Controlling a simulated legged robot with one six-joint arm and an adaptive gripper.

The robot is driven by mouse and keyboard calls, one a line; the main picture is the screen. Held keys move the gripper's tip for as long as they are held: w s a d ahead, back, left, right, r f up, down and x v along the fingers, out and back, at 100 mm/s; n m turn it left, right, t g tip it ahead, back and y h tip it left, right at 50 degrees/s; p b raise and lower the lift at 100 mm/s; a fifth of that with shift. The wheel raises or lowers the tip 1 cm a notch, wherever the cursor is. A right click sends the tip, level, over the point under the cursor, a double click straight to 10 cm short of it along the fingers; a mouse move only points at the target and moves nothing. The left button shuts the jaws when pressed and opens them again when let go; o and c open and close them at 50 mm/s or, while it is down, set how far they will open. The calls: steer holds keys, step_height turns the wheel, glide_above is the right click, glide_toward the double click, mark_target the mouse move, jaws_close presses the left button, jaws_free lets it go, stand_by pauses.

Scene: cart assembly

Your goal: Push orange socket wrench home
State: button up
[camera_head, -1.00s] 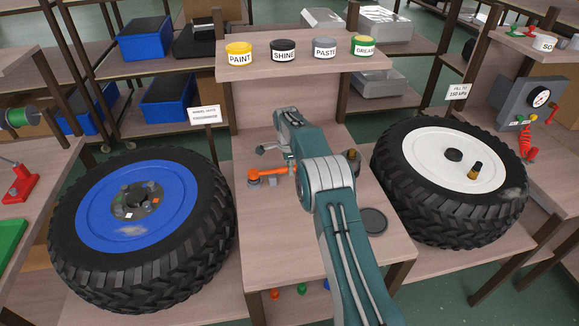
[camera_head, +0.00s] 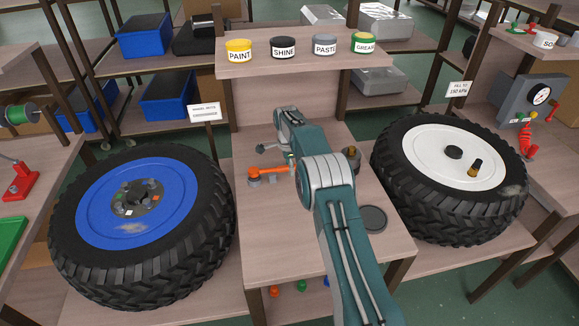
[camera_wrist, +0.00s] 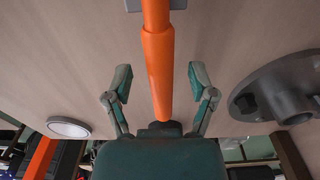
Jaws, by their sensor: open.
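The orange socket wrench (camera_head: 268,171) is over the middle bench, with its round end at the left and its handle running right toward my arm. In the wrist view its orange handle (camera_wrist: 158,60) runs down the middle of the picture, between my fingers. My gripper (camera_wrist: 159,76) is open, with one finger on each side of the handle and a visible gap on both sides. In the head view my arm hides most of the gripper and the wrench's right end. I cannot tell what the round end is seated on.
A grey round fitting (camera_wrist: 285,95) is close to the right finger in the wrist view. A dark disc (camera_head: 373,218) lies on the bench at right. A blue-rimmed wheel (camera_head: 125,225) stands left, a white-rimmed wheel (camera_head: 430,160) right. Cans line the shelf (camera_head: 300,64) behind.

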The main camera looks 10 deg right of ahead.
steer(key=r, duration=0.7)
steer(key=shift+a+r, duration=0.2)
steer(key=shift+a, duration=0.05)
